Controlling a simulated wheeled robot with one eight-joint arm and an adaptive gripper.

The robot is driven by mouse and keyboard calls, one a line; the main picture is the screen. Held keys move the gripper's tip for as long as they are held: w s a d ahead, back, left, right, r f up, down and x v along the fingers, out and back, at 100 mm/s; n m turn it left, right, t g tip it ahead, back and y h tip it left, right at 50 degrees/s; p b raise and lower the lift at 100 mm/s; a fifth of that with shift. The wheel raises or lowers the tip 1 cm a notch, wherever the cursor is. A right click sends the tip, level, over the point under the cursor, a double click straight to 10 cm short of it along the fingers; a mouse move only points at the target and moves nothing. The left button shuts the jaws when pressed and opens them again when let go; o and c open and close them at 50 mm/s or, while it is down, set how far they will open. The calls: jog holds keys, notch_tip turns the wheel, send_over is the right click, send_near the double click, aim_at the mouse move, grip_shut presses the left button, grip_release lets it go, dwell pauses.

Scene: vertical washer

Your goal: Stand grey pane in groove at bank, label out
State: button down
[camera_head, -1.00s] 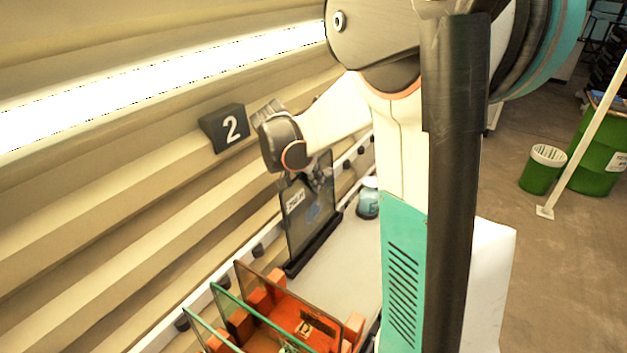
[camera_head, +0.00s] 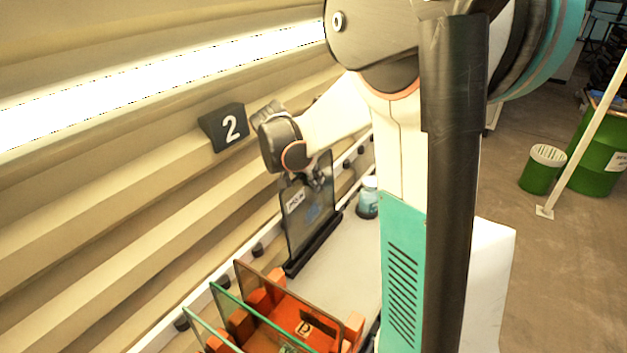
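The grey pane (camera_head: 297,225), dark and see-through, stands nearly upright with its lower edge at a long black grooved bar (camera_head: 322,243) on the white bench. I cannot see for sure that the edge is seated in the groove. A white label (camera_head: 296,200) shows on the pane's face toward the camera. My gripper (camera_head: 318,178) is at the upper part of the pane, below my wrist. Its fingers are small and dark against the pane, so I cannot tell whether they grip it.
An orange rack (camera_head: 264,294) holding several upright panes stands at the near end of the white bench (camera_head: 335,277). A black sign with a 2 (camera_head: 224,127) is on the ribbed wall at left.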

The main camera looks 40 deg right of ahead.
jog(key=shift+s+f+b, duration=0.1)
jog(key=shift+f+b, duration=0.95)
jog(key=shift+f, duration=0.2)
dwell(1.4)
jog(key=shift+w, duration=0.25)
dwell(0.9)
jog(key=c, duration=1.7)
grip_release()
jog(key=shift+a, duration=0.1)
jog(key=v, duration=1.2)
